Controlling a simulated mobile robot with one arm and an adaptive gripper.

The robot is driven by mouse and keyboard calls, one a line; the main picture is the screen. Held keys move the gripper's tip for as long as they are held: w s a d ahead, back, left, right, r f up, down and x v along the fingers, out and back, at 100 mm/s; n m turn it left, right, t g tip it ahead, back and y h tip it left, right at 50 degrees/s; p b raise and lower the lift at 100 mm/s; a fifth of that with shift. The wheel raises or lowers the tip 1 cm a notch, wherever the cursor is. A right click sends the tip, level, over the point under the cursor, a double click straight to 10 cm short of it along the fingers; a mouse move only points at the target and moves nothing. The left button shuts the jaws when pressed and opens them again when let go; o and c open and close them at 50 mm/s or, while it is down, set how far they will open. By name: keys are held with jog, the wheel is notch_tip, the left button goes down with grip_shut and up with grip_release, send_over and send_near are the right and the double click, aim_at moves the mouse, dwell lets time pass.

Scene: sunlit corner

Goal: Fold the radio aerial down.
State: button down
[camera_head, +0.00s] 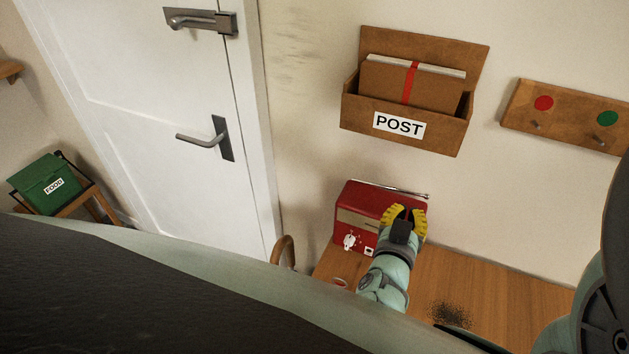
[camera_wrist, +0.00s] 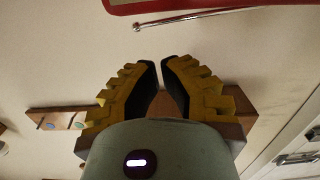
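The red radio (camera_head: 352,208) stands on the wooden shelf top against the wall in the head view. Its thin silver aerial (camera_head: 392,187) lies low, nearly level along the radio's top back edge, with its tip at the right end. In the wrist view the aerial (camera_wrist: 190,17) runs beside a red edge of the radio (camera_wrist: 150,4), its ball tip at the left. My gripper (camera_head: 404,211) is in front of the radio's right part and hides some of it. In the wrist view its yellow fingers (camera_wrist: 160,68) are nearly together, with a narrow gap and nothing between them; the aerial is apart from them.
A wooden POST box (camera_head: 452,137) with letters hangs on the wall above the radio. A peg board (camera_head: 572,118) is right of it. The wooden top (camera_head: 500,290) is clear to the right except for a dark speckled patch. A white door (camera_head: 150,120) is at the left.

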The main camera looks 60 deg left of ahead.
aim_at(387, 187)
jog(key=c, duration=1.7)
grip_release()
jog(key=shift+v, duration=1.25)
jog(key=s+a+n+g+y, duration=0.1)
jog(key=a+g, duration=0.1)
jog(key=s+a+n+g+y+b, duration=0.1)
jog(key=s+a+n+g, duration=0.1)
jog(key=a, duration=0.1)
jog(key=s+a+r+n+g+y+b, duration=0.1)
jog(key=a+n, duration=0.1)
jog(key=shift+s+a+r+g+y, duration=0.1)
jog(key=shift+s+a+g+y, duration=0.2)
jog(key=shift+g, duration=0.1)
grip_shut()
jog(key=w+d+r+m+t+h+b, duration=0.3)
jog(key=w+d+r+m+h, duration=0.2)
jog(key=d+r+h, duration=0.1)
jog(key=b+x, duration=0.7)
jog(key=shift+w+f, duration=0.2)
jog(key=w+f, duration=0.1)
jog(key=w+a+f+p, duration=0.1)
jog(key=f, duration=0.1)
jog(key=shift+w, duration=0.1)
jog(key=shift+w+a+f, duration=0.15)
jog(key=shift+w+f, duration=0.1)
jog(key=shift+f, duration=0.5)
jog(key=shift+f, duration=0.1)
